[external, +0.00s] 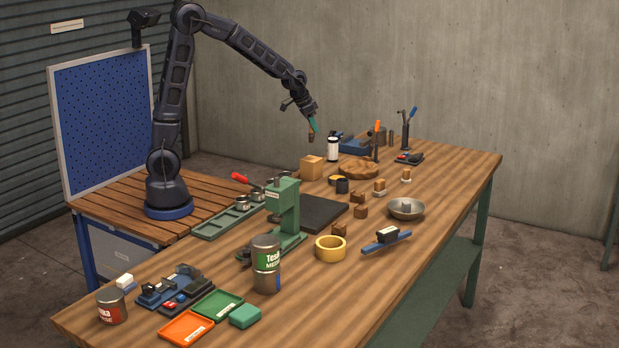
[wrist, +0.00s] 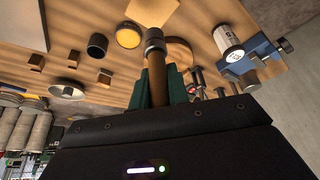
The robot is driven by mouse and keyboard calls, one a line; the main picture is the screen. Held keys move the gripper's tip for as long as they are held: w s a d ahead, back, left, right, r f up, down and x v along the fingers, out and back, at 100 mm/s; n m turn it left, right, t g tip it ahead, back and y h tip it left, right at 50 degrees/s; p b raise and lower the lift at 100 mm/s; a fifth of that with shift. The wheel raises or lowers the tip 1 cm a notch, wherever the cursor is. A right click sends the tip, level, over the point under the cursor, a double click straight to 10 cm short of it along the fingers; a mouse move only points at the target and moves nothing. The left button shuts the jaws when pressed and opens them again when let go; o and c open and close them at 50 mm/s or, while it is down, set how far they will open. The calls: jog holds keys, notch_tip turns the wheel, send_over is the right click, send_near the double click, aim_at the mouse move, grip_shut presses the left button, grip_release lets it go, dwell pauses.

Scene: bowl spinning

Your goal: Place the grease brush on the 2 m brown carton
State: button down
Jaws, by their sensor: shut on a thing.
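My gripper (external: 313,124) is raised above the far part of the workbench, with its green fingers pointing down. It is shut on the grease brush (external: 311,136), a small brown piece below the fingertips. In the wrist view the brush (wrist: 157,72) shows as a brown shaft with a dark end, held between the green fingers (wrist: 158,90). A brown carton (external: 312,167) stands on the bench below the gripper, apart from the brush. A tan box face, likely this carton, shows at the top of the wrist view (wrist: 152,10). I cannot read any size marking.
A white bottle (external: 333,150) and a round wooden slab (external: 358,169) stand right of the carton. A dark cup (external: 342,186) is in front of it. A green press (external: 285,210), a yellow ring (external: 331,249) and a metal bowl (external: 406,209) are nearer. The bench's right edge is mostly clear.

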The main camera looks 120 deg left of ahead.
aim_at(312, 137)
jog(key=shift+f, duration=3.3)
jog(key=shift+f, duration=0.1)
jog(key=c, duration=1.3)
grip_release()
jog(key=shift+c, duration=0.2)
jog(key=v, duration=1.2)
